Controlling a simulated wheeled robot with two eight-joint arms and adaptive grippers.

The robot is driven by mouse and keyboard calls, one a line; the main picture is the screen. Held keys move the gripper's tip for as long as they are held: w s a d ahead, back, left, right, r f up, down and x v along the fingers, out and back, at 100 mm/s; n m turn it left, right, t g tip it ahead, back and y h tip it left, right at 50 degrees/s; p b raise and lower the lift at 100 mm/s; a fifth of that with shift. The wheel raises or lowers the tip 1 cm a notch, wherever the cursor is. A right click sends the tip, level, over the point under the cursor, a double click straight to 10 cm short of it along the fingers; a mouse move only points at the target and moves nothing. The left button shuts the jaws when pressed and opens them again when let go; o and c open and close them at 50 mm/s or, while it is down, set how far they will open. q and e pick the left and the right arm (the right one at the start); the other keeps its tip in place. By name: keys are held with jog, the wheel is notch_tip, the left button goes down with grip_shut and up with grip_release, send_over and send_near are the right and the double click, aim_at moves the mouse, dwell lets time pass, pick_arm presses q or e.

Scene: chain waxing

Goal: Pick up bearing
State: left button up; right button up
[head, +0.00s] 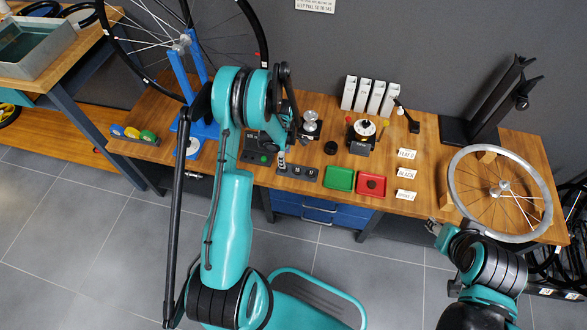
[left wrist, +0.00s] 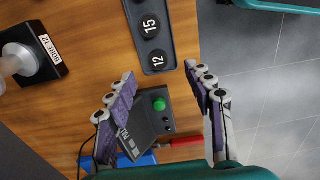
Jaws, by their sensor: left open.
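A dark tray (head: 297,171) lies near the front edge of the bench. In the left wrist view the tray (left wrist: 140,12) shows round dark pieces marked 15 (left wrist: 151,27) and 12 (left wrist: 157,58); whether these are bearings or markings I cannot tell. My left gripper (head: 283,157) hangs just above the back left end of the tray. Its fingers (left wrist: 160,72) are wide apart with nothing between the tips, and the piece marked 12 lies between and just beyond them. My right gripper (head: 433,227) is off the bench's front edge at the right, too small to read.
A black block labelled BORE 12 (left wrist: 40,55) holds a pale cylinder. A dark device with a green button (left wrist: 159,104) sits under my left fingers, beside a red handle (left wrist: 183,142). Green (head: 340,179) and red (head: 371,185) trays and a wheel (head: 455,190) stand to the right.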

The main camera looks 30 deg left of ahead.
pick_arm(q)
notch_tip(320, 180, down, 2)
jog(key=shift+f+b, duration=0.15)
jog(key=shift+b, duration=0.25)
jog(key=f+b, duration=0.2)
jog(key=f, duration=0.1)
jog(key=f+b, duration=0.1)
jog(key=f, duration=0.1)
jog(key=shift+w+a+f, duration=0.15)
jog(key=shift+a+f, duration=0.05)
jog(key=shift+a, duration=0.2)
jog(key=shift+r, duration=0.1)
jog(key=shift+c, duration=0.3)
jog(key=c, duration=1)
